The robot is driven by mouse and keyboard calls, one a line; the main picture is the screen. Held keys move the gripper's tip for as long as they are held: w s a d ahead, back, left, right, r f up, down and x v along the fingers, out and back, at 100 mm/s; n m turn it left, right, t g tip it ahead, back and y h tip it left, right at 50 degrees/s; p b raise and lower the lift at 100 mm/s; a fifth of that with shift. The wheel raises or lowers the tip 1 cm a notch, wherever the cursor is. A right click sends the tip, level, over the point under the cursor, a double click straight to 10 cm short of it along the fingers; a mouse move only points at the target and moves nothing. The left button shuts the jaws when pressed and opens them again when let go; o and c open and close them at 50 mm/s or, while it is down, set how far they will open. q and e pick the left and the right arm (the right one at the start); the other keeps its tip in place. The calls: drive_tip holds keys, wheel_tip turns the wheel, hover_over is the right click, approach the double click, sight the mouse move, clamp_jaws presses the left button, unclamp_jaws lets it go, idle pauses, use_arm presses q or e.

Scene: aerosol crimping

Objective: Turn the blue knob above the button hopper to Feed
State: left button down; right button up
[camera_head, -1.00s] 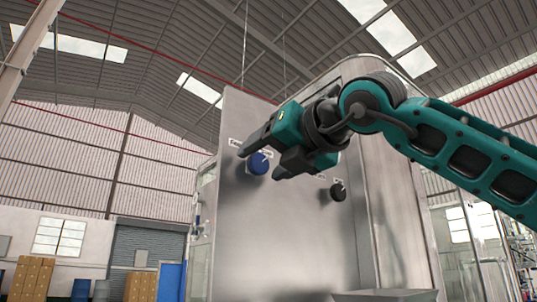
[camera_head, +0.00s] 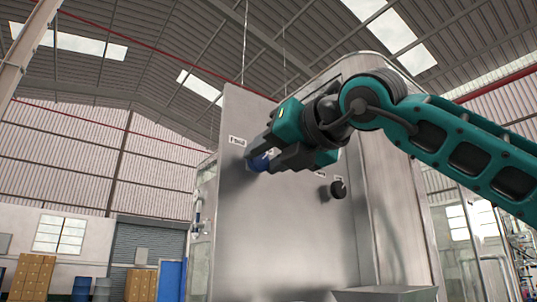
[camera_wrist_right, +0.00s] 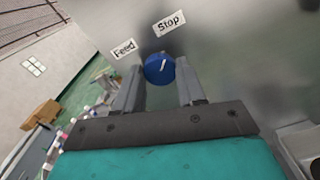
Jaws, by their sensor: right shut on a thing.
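The blue knob (camera_head: 257,163) is on the upper part of a grey metal panel, partly hidden by my right gripper (camera_head: 264,157). In the right wrist view the knob (camera_wrist_right: 159,69) sits between the two fingers of my right gripper (camera_wrist_right: 159,80), which is shut on it. A white mark on the knob points toward the Stop label (camera_wrist_right: 168,24). The Feed label (camera_wrist_right: 124,48) is to the left of Stop; it also shows in the head view (camera_head: 237,141). My left gripper is out of view.
A black knob (camera_head: 338,189) is on the same panel, to the right and lower. A metal tray or hopper edge (camera_head: 385,295) shows at the bottom. Cartons (camera_head: 33,277) and drums stand far back at the left.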

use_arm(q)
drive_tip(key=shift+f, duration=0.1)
use_arm(e)
drive_tip(key=n, duration=0.8)
drive_tip(key=shift+r+n, duration=0.1)
drive_tip(key=shift+n, duration=0.3)
drive_tip(key=n+p, duration=0.1)
drive_tip(key=n, duration=0.1)
drive_tip(key=shift+n, duration=0.3)
drive_tip(key=n, duration=0.2)
drive_tip(key=shift+s+n+p, duration=0.1)
drive_tip(key=shift+n+p, duration=0.2)
drive_tip(key=shift+p, duration=0.05)
drive_tip(key=n, duration=0.2)
drive_tip(key=shift+a+n+p, duration=0.1)
drive_tip(key=shift+n+p, duration=0.25)
drive_tip(key=shift+n, duration=0.05)
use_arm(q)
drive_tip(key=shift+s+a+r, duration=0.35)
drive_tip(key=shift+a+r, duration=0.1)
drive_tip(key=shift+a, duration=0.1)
use_arm(e)
drive_tip(key=shift+n, duration=0.6)
